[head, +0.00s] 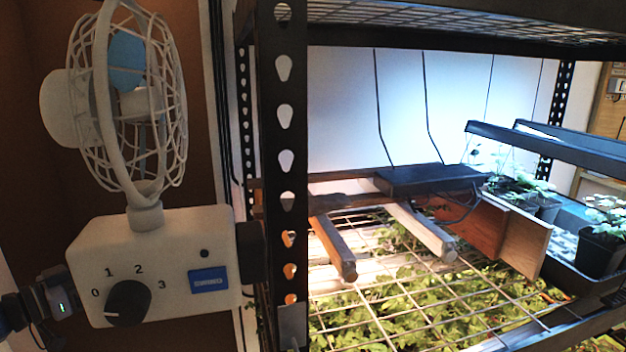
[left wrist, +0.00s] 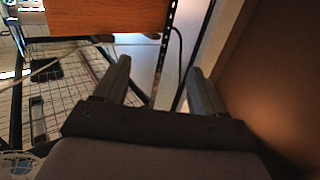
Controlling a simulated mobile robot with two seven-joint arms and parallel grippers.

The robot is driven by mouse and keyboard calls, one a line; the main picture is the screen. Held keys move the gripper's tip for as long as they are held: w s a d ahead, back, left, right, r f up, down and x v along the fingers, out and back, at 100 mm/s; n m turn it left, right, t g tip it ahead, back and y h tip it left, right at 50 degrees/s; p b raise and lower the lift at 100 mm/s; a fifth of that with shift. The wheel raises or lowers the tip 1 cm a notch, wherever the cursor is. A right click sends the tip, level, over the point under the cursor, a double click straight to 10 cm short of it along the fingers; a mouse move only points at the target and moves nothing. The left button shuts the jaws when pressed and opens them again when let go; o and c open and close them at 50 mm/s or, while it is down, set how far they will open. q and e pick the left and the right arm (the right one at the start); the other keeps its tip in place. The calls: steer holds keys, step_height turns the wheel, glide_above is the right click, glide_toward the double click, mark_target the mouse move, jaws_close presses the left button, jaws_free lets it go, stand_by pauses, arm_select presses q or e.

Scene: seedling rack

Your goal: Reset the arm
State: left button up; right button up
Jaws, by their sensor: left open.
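My left gripper (left wrist: 157,72) is open in the left wrist view. Its two dark fingers stand apart with nothing between them. In the head view a dark part of my left arm with a small green light shows at the lower left edge, beside the left side of the white fan's control box (head: 185,240). The fingertips cannot be made out there. My right gripper is in neither view.
The white fan (head: 145,105) stands at left, its black dial (head: 128,303) on the box front. A black perforated rack post (head: 284,180) is right of it. A wire shelf (head: 440,290) with seedlings below and a black pot (head: 600,250) lie beyond. A wooden board (left wrist: 105,17) shows beyond my fingers.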

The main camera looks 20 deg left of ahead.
arm_select(q)
steer(key=s+d+f+n+g+y, duration=0.1)
steer(key=s+d+f, duration=0.2)
steer(key=d+f, duration=0.3)
steer(key=s+d+f+g+y, duration=0.1)
steer(key=s+d+f+y, duration=0.15)
steer(key=f, duration=0.65)
steer(key=s+d+f+n, duration=0.1)
steer(key=s+d+f, duration=0.2)
steer(key=d+f, duration=0.35)
steer(key=s+d+f+g, duration=0.2)
steer(key=s+d+f, duration=0.1)
steer(key=d, duration=0.6)
steer(key=s+d+f+g, duration=0.2)
steer(key=s+d, duration=0.4)
steer(key=d, duration=0.4)
steer(key=shift+s+d+f+m, duration=0.15)
steer(key=shift+d+f+m, duration=0.15)
steer(key=shift+f, duration=0.3)
steer(key=shift+a, duration=0.1)
steer(key=c, duration=0.5)
